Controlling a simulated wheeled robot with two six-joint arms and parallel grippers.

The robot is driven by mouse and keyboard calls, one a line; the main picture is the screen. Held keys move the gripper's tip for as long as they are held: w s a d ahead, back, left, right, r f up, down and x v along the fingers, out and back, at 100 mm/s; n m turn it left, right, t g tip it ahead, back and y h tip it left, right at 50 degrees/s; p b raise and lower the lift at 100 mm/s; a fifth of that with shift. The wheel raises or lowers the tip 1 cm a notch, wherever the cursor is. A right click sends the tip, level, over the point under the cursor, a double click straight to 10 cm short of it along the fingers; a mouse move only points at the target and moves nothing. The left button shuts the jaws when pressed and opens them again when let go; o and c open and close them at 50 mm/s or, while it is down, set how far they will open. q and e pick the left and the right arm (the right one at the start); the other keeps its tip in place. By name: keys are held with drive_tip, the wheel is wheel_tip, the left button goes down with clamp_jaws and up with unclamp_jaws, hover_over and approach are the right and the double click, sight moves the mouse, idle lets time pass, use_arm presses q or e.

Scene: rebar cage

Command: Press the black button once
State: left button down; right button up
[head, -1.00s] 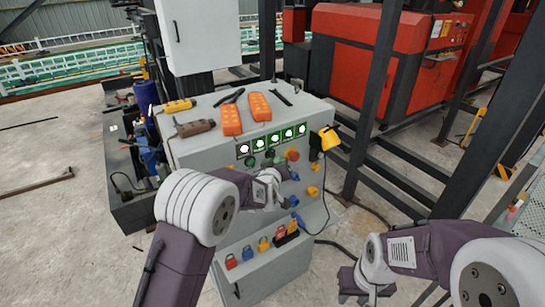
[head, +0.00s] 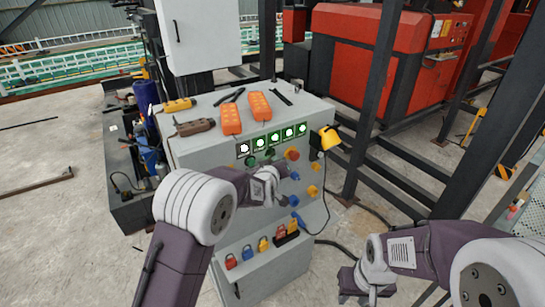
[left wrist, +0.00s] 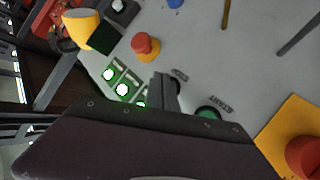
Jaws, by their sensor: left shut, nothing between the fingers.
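A grey control cabinet (head: 210,158) stands in front of me, with buttons on its sloped panel. I cannot pick out the black button with certainty in either view; my left gripper covers part of the panel. My left gripper (head: 277,188) is at the panel, below the row of lit indicators. In the left wrist view its shut, empty fingers (left wrist: 166,88) are close to the panel, between a red mushroom button (left wrist: 145,45) and a green button (left wrist: 208,112). I cannot tell whether they touch it. My right gripper (head: 352,284) is low at the right, its jaws unclear.
Lit green-framed indicators (head: 274,139) line the panel's top. Orange pendants (head: 260,106) and a drill-like tool (head: 193,128) lie on the cabinet top. A yellow thing (head: 329,138) hangs at its right edge. Padlocks (head: 264,244) hang lower down. Dark steel posts (head: 372,100) stand at the right.

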use_arm(q)
drive_tip(key=shift+w+a+r, duration=0.1)
drive_tip(key=shift+w+a, duration=0.35)
drive_tip(key=shift+w, duration=0.2)
idle(1.1)
drive_tip(key=shift+s+d, duration=0.7)
drive_tip(key=shift+s, duration=0.3)
drive_tip(key=s+d, duration=0.1)
drive_tip(key=s, duration=0.1)
drive_tip(key=s+d, duration=0.2)
idle(0.3)
idle(0.5)
